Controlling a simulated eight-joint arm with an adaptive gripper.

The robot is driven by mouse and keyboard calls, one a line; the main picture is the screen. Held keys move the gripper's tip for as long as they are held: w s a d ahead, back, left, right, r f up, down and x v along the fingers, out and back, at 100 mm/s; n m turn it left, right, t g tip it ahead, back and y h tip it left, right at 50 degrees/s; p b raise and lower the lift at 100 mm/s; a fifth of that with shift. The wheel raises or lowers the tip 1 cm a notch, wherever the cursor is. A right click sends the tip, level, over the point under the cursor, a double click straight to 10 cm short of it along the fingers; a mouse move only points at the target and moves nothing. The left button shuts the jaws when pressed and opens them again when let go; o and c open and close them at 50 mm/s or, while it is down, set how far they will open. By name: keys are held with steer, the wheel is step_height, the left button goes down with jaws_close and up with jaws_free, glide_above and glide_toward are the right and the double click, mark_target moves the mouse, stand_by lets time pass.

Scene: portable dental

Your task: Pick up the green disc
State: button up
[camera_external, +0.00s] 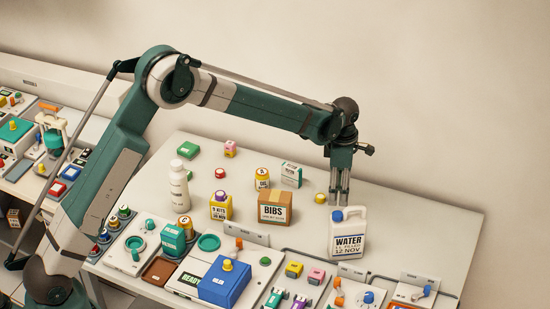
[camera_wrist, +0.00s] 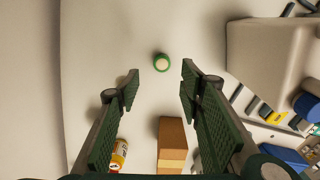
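The green disc (camera_wrist: 162,62) shows in the wrist view as a small round piece with a green rim and a pale cream top. It lies on the white tabletop (camera_external: 420,225), ahead of the gap between my fingertips and apart from them. My gripper (camera_wrist: 160,84) is open and empty, with a dark green finger on each side. In the external view my gripper (camera_external: 340,198) points down above the table, behind the white water jug (camera_external: 347,235). I cannot make out the disc there; the gripper or jug may hide it.
The jug stands close on the right in the wrist view (camera_wrist: 265,60). The brown BIBS box (camera_external: 274,208) and a small yellow piece (camera_external: 320,198) are left of my gripper. Device panels (camera_external: 200,280) crowd the front. The table's right side is clear.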

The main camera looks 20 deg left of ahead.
steer(key=shift+d+f, duration=0.15)
steer(key=shift+f, duration=1.3)
steer(key=shift+s+f+b, duration=0.2)
steer(key=shift+f+b, duration=0.2)
steer(key=shift+f, duration=2.2)
steer(key=c, duration=0.8)
steer(key=shift+o, duration=0.2)
